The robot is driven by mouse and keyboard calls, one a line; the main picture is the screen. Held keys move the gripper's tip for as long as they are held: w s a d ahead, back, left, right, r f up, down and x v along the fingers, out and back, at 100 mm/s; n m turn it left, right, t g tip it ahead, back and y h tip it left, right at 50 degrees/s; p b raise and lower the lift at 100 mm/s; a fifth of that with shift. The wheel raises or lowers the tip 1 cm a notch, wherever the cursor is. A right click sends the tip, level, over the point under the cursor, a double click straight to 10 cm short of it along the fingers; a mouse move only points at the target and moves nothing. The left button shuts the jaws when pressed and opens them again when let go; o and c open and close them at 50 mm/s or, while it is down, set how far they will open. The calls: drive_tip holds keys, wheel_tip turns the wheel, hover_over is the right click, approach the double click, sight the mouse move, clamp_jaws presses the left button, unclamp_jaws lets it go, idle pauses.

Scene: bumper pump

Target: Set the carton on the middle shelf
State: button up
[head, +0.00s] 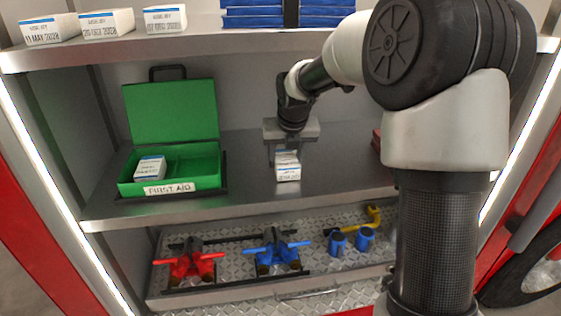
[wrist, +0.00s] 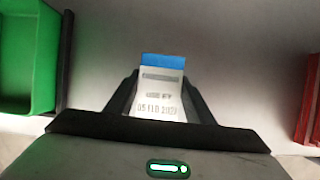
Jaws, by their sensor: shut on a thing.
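A small white carton with a blue stripe and a printed date (head: 288,170) is between the fingers of my gripper (head: 286,152). It also shows in the wrist view (wrist: 160,95), where the dark fingers close on its two sides. My gripper is over the middle shelf (head: 245,190), right of the green first aid box. The carton is upright at the shelf surface or just above it; I cannot tell whether its base touches.
An open green first aid box (head: 170,185) with another white carton (head: 150,168) inside stands on the left. Red items (head: 376,140) are at the right, partly behind my arm. Cartons (head: 107,23) stand on the top shelf. Red (head: 190,262) and blue (head: 275,250) fittings lie below.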

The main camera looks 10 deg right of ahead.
drive_tip(key=shift+d, duration=0.1)
drive_tip(key=shift+f, duration=0.15)
drive_tip(key=o, duration=1.1)
